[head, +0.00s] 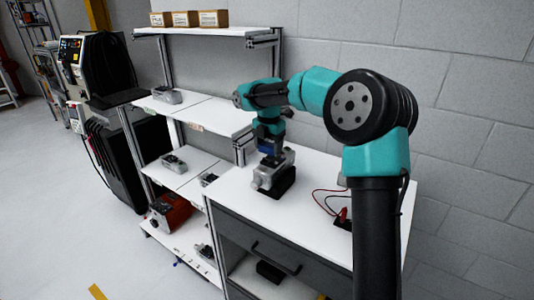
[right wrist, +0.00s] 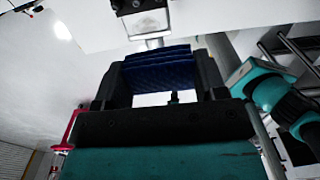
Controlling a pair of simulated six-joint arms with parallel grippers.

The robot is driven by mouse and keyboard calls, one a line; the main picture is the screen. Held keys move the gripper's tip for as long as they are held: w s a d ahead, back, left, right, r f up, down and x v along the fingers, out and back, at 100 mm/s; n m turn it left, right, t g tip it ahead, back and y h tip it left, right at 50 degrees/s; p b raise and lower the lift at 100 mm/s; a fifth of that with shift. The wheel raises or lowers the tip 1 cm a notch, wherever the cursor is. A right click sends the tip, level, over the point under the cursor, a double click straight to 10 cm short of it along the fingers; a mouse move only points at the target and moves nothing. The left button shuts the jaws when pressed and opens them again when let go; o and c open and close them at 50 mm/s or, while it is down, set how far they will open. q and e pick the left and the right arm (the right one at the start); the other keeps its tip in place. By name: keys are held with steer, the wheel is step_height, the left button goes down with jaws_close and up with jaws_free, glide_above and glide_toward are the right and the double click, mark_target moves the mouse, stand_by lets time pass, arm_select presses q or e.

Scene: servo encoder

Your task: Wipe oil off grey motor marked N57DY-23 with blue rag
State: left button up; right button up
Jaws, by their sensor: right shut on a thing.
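The grey motor (head: 271,174) sits on a black stand (head: 277,187) on the white bench top. Its marking is too small to read. My right gripper (head: 268,146) is above the motor, pointing down, shut on the blue rag (right wrist: 160,70). The folded rag spans the two black fingers in the right wrist view, close to the grey metal body of the motor (right wrist: 148,22). In the head view the rag (head: 265,149) is a small dark blue patch at the motor's top. I cannot tell whether rag and motor touch. My left gripper is not in the head view.
Red and black leads (head: 335,203) lie on the bench to the right. A white shelf rack (head: 205,115) with several motors stands to the left, with cardboard boxes (head: 190,18) on top. The front of the bench top (head: 305,225) is clear.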

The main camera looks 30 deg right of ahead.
steer(key=shift+f, duration=0.15)
steer(key=shift+w+a+f, duration=0.2)
steer(key=shift+w+f, duration=0.1)
steer(key=shift+f, duration=0.5)
steer(key=shift+w+a+f, duration=0.15)
steer(key=shift+w+f, duration=0.1)
steer(key=shift+f, duration=0.6)
steer(key=shift+w+a+f, duration=0.2)
steer(key=shift+w+f, duration=0.1)
steer(key=shift+f, duration=0.5)
steer(key=shift+r, duration=0.1)
steer(key=r, duration=0.1)
steer(key=s+r, duration=0.1)
steer(key=r, duration=0.1)
steer(key=d+r, duration=0.1)
steer(key=r, duration=0.1)
steer(key=shift+s, duration=0.35)
steer(key=shift+f, duration=0.15)
